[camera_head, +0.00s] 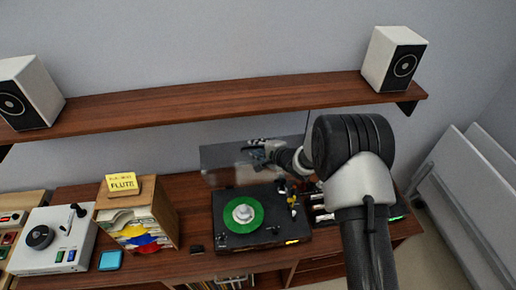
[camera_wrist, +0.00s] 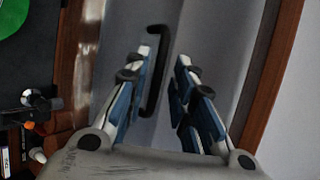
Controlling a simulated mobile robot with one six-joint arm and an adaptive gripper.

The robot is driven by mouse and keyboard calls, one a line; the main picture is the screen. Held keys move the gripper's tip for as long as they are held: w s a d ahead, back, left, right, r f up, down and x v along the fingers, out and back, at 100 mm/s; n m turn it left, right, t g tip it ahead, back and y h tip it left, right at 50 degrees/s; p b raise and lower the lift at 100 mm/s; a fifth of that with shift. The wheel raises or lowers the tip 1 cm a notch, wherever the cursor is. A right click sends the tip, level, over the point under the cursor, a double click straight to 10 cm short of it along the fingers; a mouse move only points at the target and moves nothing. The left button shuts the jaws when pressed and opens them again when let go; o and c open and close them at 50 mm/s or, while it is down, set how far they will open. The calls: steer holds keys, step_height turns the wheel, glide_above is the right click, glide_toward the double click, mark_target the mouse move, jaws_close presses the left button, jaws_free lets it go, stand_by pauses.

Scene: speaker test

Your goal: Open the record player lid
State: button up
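The record player (camera_head: 228,239) is a black deck with a green record (camera_head: 256,222) on its platter, exposed. Its smoky see-through lid (camera_head: 222,158) stands raised, roughly upright, behind the deck. In the wrist view the lid (camera_wrist: 205,30) is a grey panel with a black bar handle (camera_wrist: 157,75). My gripper (camera_head: 258,152) is in front of the lid near its upper edge. In the wrist view my gripper (camera_wrist: 164,56) is open, its fingers apart. The handle appears between them, closer to the left finger. I cannot tell whether they touch it.
A shelf (camera_head: 200,104) with two white speakers (camera_head: 393,60) runs above the lid. A wooden record box (camera_head: 163,212) with a yellow sign and a white device (camera_head: 50,241) stand left of the player. More equipment sits to its right, partly hidden by my arm.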

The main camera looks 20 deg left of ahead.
steer(key=shift+o, duration=0.3)
steer(key=shift+f, duration=0.1)
steer(key=v, duration=1.2)
